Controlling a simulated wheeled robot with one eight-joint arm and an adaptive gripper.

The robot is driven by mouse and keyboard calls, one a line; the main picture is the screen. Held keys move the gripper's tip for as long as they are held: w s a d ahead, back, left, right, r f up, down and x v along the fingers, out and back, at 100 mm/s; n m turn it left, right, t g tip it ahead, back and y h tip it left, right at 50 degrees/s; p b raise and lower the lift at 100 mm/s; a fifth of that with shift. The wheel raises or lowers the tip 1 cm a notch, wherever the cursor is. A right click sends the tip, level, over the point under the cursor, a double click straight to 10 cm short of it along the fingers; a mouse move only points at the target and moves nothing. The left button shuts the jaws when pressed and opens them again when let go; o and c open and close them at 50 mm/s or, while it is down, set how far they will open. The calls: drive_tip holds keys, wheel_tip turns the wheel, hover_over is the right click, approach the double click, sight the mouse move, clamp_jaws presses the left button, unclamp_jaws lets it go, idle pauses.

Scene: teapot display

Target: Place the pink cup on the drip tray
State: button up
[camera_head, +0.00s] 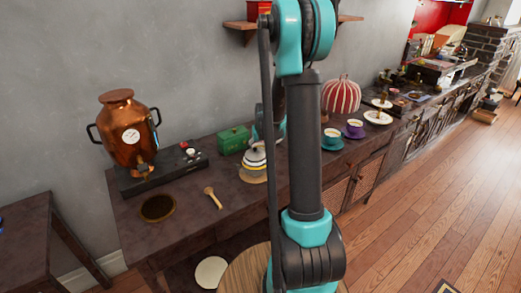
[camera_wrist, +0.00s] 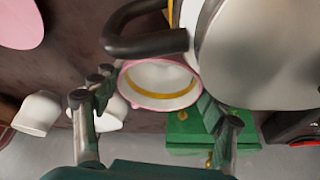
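The pink cup (camera_wrist: 127,82) shows in the wrist view with its pink rim and pale inside with a yellow band facing the camera. My gripper (camera_wrist: 158,98) has its fingers spread, one on each side of the cup. I see no clear contact between fingers and cup. In the head view my arm hides the cup and the fingertips. A round dark disc with a brass-coloured rim (camera_head: 158,208), which looks like the drip tray, lies on the counter in front of the copper urn (camera_head: 128,122). It looks empty.
A teapot with a dark handle (camera_wrist: 150,44) is close beside the cup; its striped body (camera_head: 255,158) shows in the head view. A green box (camera_head: 234,139) stands behind. A wooden spoon (camera_head: 213,197) lies right of the disc. Teal (camera_head: 332,139) and purple cups (camera_head: 354,129) stand right.

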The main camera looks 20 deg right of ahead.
drive_tip(key=o, duration=0.4)
drive_tip(key=shift+o, duration=0.2)
